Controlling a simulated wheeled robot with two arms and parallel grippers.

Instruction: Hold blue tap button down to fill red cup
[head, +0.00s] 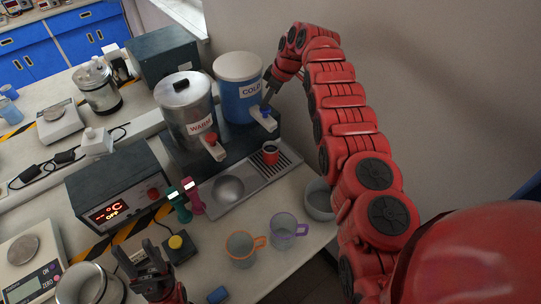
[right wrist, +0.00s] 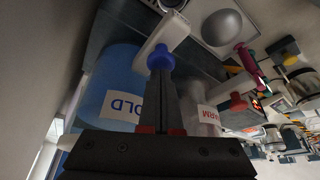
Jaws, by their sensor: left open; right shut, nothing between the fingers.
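The blue tap button (head: 265,110) sits on the spout of the blue COLD dispenser (head: 238,95). The red cup (head: 270,153) stands upright on the slatted drip tray (head: 287,160), below and just in front of that spout. My right gripper (head: 267,97) is shut and empty, with its fingertips at the button. In the right wrist view the closed fingertips (right wrist: 160,74) meet the blue button (right wrist: 160,57), partly hiding it; whether it is pressed down I cannot tell. The cup's inside and any water stream are too small to make out. My left gripper (head: 138,253) is open and empty at the lower left.
The silver WARM dispenser (head: 188,108) with a red button stands left of the cold one. A metal bowl (head: 229,188) lies left of the cup. Orange-handled (head: 241,248) and purple-handled (head: 284,232) mugs, a grey bowl (head: 319,200) and a yellow-button box (head: 175,245) stand in front.

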